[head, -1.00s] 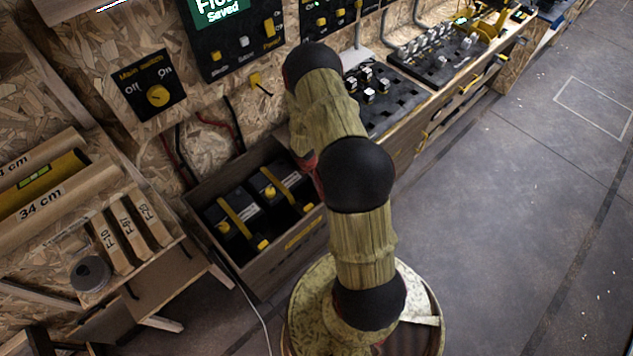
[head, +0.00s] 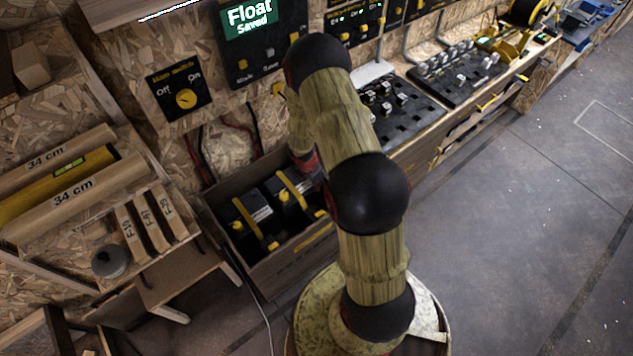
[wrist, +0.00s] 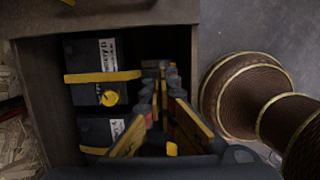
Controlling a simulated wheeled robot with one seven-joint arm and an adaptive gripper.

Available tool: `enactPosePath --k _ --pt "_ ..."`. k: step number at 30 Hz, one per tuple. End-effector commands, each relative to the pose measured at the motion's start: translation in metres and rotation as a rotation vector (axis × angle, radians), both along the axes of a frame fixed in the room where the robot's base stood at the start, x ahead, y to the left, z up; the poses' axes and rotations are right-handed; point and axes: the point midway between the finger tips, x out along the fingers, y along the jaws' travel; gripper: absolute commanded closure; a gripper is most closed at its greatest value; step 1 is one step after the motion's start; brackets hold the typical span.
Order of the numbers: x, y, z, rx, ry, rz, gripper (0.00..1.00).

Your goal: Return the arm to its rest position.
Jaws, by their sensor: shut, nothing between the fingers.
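My arm stands in the middle of the head view, bent at its black joints, in front of the wooden wall. In that view its end is mostly hidden behind the upper arm. My gripper (wrist: 163,95) shows in the wrist view, its fingers together and empty. It is over the open wooden crate, to the right of two black batteries (wrist: 99,70) with yellow straps. The batteries sit in the crate (head: 278,276) in the head view.
A black tray of small parts (head: 410,120) lies on the bench. The floor at right (head: 520,220) is clear.

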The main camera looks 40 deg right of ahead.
Motion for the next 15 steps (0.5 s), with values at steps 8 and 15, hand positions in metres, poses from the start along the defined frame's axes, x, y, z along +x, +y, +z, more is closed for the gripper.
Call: enactPosePath --k 8,15 --pt "0.000 0.001 0.003 0.000 0.000 -0.001 1.00" --pt "-0.013 -0.002 0.004 -0.019 0.003 -0.167 1.00"
